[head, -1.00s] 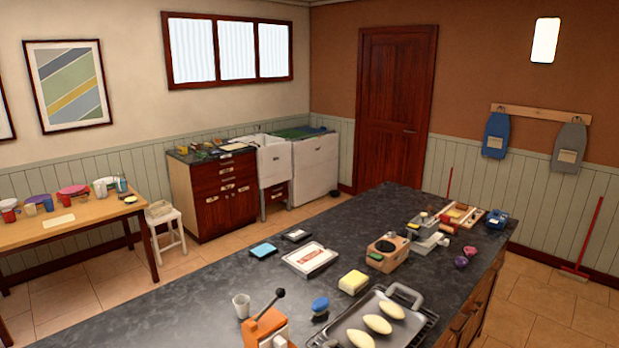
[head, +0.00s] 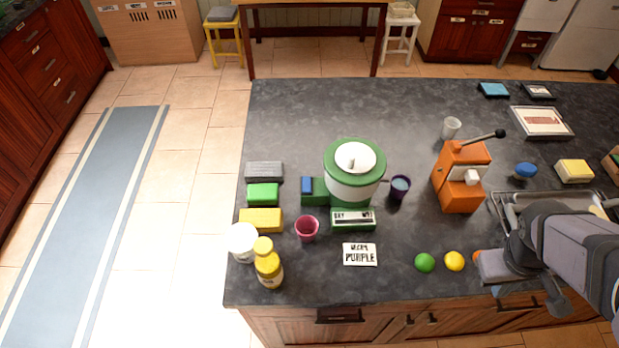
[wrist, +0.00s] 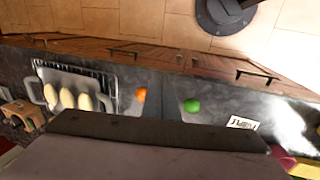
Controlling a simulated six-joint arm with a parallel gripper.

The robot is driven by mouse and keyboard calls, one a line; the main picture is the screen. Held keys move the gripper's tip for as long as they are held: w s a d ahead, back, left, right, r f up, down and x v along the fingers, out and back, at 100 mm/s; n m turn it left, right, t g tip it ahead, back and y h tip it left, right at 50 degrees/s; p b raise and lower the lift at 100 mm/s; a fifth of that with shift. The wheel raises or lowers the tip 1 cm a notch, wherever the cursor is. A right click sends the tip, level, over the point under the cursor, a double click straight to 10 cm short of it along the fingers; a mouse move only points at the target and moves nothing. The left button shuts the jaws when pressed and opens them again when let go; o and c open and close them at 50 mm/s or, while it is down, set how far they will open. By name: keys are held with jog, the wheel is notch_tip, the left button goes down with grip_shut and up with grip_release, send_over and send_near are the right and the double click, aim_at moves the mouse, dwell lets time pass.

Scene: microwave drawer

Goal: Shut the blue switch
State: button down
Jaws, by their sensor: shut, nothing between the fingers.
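A small blue block, which looks like the blue switch (head: 307,185), sits on the left side of a green machine with a white bowl-like top (head: 354,172). The machine stands near the middle of the dark counter. My gripper (head: 486,265) is shut and empty over the front edge of the counter, well to the right of the machine and apart from it. Its dark body fills the lower part of the wrist view, where the blue switch is not in sight.
Between gripper and machine lie a yellow ball (head: 454,261), a green ball (head: 425,262) and a printed card (head: 360,254). A dark cup (head: 399,187) and an orange lever machine (head: 461,177) stand right of the green machine. Pink cup (head: 306,229) and blocks stand left.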

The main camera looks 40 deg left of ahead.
aim_at(305, 185)
jog(key=w+a+r+n+t+y+b, duration=0.1)
jog(key=w+a+n+t+b, duration=0.2)
jog(key=a+n, duration=0.65)
jog(key=w+a+r+n+t+y, duration=0.1)
jog(key=w+a+n+t, duration=0.4)
jog(key=a, duration=1)
jog(key=s+a+n+y, duration=0.1)
jog(key=a, duration=0.5)
jog(key=s+a+r+n+y+b, duration=0.1)
jog(key=s+a+n, duration=0.1)
jog(key=a, duration=0.3)
jog(key=s+a+r+n+y+b, duration=0.1)
jog(key=a+n, duration=0.1)
jog(key=a, duration=0.4)
jog(key=shift+s+a+r+n, duration=0.25)
jog(key=shift+a, duration=0.1)
jog(key=s+a+f+n+y, duration=0.1)
jog(key=s+a+f+n, duration=0.1)
jog(key=s+a, duration=0.4)
jog(key=shift+s+a+f+y, duration=0.15)
jog(key=shift+a+f+y, duration=0.15)
jog(key=shift+a+f, duration=0.6)
jog(key=shift+f, duration=0.15)
